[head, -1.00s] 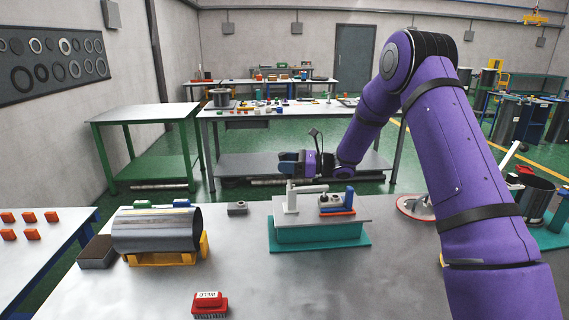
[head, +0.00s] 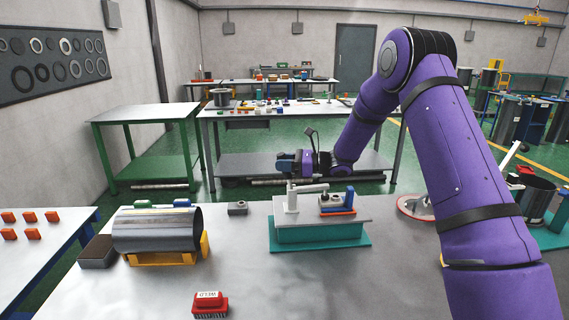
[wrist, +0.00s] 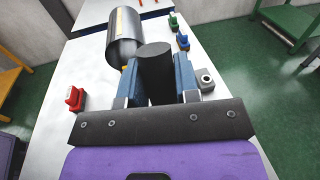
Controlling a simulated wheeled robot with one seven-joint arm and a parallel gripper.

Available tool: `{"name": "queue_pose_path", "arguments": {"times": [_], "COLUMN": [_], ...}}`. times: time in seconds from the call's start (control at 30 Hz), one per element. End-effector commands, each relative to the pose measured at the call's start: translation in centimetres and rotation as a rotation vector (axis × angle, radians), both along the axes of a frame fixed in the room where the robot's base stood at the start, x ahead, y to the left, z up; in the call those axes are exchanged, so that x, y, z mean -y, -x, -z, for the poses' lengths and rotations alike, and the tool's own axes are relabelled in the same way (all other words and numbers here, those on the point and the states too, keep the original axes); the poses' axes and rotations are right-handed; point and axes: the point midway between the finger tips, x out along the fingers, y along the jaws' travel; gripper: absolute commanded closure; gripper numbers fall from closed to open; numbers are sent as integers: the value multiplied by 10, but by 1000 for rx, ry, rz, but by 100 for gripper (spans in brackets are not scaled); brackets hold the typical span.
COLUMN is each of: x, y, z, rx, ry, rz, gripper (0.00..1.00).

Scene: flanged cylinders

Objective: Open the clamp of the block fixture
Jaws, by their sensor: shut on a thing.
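The block fixture (head: 320,236) stands on a teal base at the middle of the table, with a grey top plate. Its white clamp (head: 291,203) has an upright post at the left and an arm reaching right to the grey block (head: 332,201) by blue and orange stops. My gripper (head: 284,163) is just above the post in the head view, pointing left. In the wrist view its blue fingers are shut on a dark round grip (wrist: 155,65), which looks like the clamp's handle end. How the grip joins the clamp is hidden.
A large metal cylinder (head: 160,230) lies on a yellow cradle to the left. A red brush (head: 209,303) is at the front, and a small grey block (head: 237,208) sits between cylinder and fixture. The table's front middle is clear.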

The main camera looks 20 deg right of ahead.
Motion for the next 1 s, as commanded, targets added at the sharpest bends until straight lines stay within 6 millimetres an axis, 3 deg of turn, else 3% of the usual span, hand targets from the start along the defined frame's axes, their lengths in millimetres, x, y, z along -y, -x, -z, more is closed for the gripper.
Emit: {"name": "queue_pose_path", "arguments": {"times": [0.37,1.0], "x": [-27,-66], "y": [-5,-13], "z": [10,56], "rx": [-47,-157], "ry": [262,818], "rz": [-1,0], "gripper": [100,100]}}
